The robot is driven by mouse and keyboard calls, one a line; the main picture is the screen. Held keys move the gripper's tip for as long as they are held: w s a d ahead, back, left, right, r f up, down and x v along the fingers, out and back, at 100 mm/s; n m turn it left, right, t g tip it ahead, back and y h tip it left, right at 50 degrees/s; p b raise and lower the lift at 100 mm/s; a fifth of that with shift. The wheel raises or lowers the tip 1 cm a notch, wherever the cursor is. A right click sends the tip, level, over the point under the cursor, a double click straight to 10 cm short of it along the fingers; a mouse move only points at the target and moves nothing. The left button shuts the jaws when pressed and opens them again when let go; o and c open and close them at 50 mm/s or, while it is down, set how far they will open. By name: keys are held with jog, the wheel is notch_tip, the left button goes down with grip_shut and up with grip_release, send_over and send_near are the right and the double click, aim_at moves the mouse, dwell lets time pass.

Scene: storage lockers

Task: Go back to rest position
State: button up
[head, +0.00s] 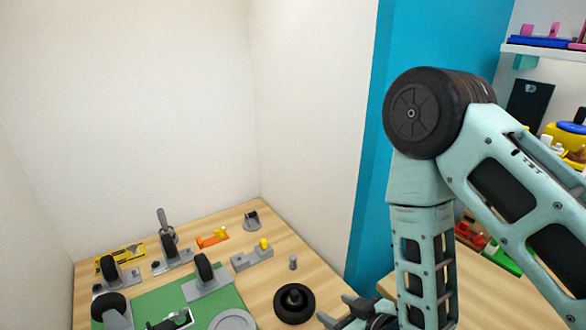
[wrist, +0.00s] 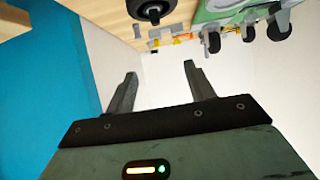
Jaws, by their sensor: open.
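My gripper (head: 345,312) is at the lower edge of the head view, above the front right part of a wooden board. Its two fingers also show in the wrist view (wrist: 162,90), spread well apart with nothing between them. My arm comes in from the right and bends down to the gripper. A black round knob (head: 294,302) on the board is just left of the fingers in the head view. It also shows at the top of the wrist view (wrist: 150,12).
The wooden board (head: 330,285) carries a green panel (head: 165,297), several grey and black wheeled fittings, a lever (head: 166,235) and an orange piece (head: 212,238). White walls enclose it. A blue partition (head: 366,200) stands right, with a shelf (head: 545,50) of coloured objects beyond.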

jog(key=s+d+r+g+h+b, duration=0.2)
jog(key=s+r+g+h, duration=0.1)
jog(key=s+r+g, duration=0.2)
jog(key=s+d+r+n+g+h+b, duration=0.1)
jog(key=s+d+r+g+h+b, duration=0.1)
jog(key=s+r, duration=0.8)
jog(key=s+g+h+b, duration=0.1)
jog(key=s+g, duration=0.1)
jog(key=shift+d+g, duration=0.3)
jog(key=shift+g, duration=0.1)
dwell(0.7)
